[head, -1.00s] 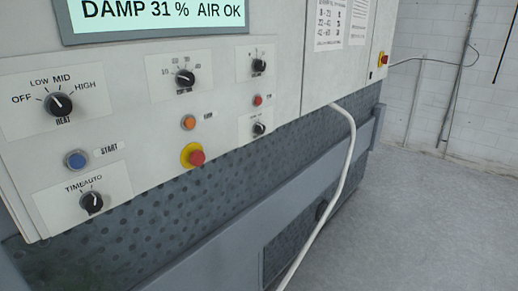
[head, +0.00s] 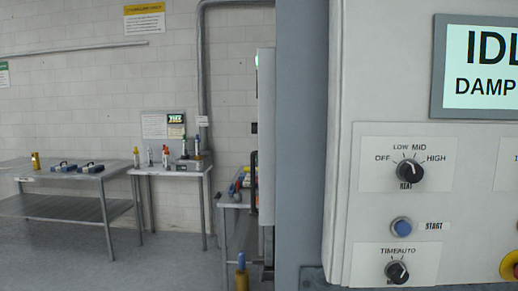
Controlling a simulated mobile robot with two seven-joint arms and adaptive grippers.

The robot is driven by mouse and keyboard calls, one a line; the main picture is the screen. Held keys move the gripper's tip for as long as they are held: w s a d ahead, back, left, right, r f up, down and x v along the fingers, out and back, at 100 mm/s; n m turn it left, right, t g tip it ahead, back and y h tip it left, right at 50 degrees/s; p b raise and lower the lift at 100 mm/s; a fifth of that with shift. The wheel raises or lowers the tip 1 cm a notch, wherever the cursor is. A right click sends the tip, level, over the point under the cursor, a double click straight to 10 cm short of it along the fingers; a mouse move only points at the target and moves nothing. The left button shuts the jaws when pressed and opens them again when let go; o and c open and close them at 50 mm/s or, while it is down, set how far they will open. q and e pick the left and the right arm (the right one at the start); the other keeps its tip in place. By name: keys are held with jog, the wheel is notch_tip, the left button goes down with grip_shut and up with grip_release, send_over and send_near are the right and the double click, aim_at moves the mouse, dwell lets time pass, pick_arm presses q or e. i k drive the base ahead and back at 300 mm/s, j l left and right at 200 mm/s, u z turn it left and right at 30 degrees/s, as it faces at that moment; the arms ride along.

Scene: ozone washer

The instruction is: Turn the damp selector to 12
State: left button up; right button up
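The washer's control panel (head: 345,110) fills the right side of the head view. Its display (head: 480,75) is cut off by the picture edge and reads "IDL" and "DAMP". The heat knob (head: 409,174) is black, with marks OFF, LOW, MID and HIGH. A lower black knob (head: 397,271) has TIME and AUTO marks; the label under it is too small to read. A blue START button (head: 401,226) sits between them. No knob clearly labelled as the damp selector is in view. Neither of my grippers is in view.
A label plate (head: 508,165) and a red stop button on a yellow ring (head: 509,266) are cut off at the right edge. A grey post (head: 301,140) borders the panel. A metal table (head: 65,178) and a small bottle stand (head: 172,170) are by the far wall.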

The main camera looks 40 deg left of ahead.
aim_at(254, 125)
jog(key=j+u, duration=0.4)
jog(key=j, duration=0.15)
jog(key=j+u, duration=0.45)
jog(key=j, duration=0.15)
